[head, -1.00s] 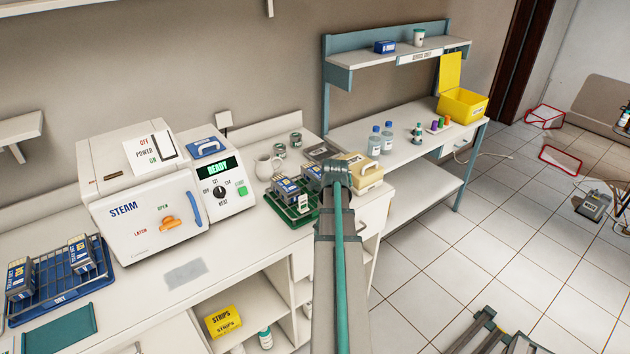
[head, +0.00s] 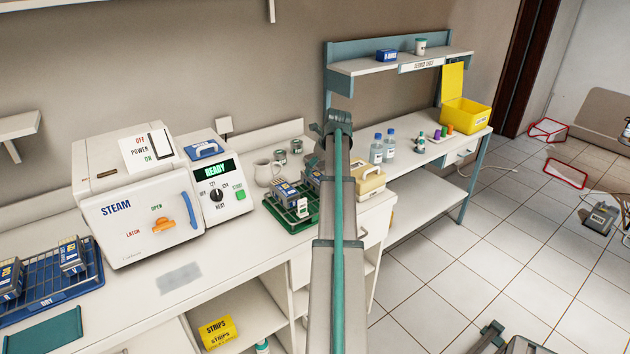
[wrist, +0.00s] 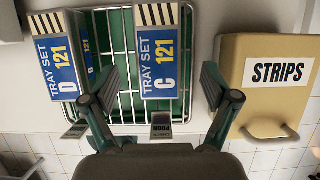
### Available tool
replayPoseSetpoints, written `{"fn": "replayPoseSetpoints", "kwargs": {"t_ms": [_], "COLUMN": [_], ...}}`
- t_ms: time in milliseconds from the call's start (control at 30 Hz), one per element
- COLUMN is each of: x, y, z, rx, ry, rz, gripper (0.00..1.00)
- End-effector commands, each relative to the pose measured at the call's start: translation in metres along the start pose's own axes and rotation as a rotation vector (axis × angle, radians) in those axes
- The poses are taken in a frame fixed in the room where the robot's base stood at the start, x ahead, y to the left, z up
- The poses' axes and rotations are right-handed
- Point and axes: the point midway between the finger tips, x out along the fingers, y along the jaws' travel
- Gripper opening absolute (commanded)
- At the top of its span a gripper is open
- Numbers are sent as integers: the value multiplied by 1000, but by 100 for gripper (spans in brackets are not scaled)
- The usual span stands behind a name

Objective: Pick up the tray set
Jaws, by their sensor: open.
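Two tray sets lie in a green wire rack (head: 278,216) on the counter. In the wrist view they read "TRAY SET D 121" (wrist: 60,60) and "TRAY SET C 121" (wrist: 160,55). My gripper (wrist: 160,88) is open and empty. In the wrist view its left finger appears between the two sets and its right finger appears to the right of set C; I cannot tell its height above them. In the head view my gripper (head: 338,122) is mostly hidden behind my own arm, which also covers part of the right tray set.
A tan strips box (head: 370,180) stands right of the rack. A white jug (head: 266,172) and small tins (head: 281,157) stand behind it. The steam sterilizer (head: 135,215) is to the left, with a blue rack (head: 45,303) of other sets beyond.

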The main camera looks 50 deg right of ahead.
Motion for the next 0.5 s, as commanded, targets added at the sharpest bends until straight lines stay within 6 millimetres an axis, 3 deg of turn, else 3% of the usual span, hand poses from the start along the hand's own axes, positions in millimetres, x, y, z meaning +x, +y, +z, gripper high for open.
{"fn": "replayPoseSetpoints", "kwargs": {"t_ms": [267,500], "x": [16,46], "y": [1,2], "z": [0,0], "rx": [-1,-1], "ry": [1,3], "rz": [1,1], "gripper": [86,86]}}
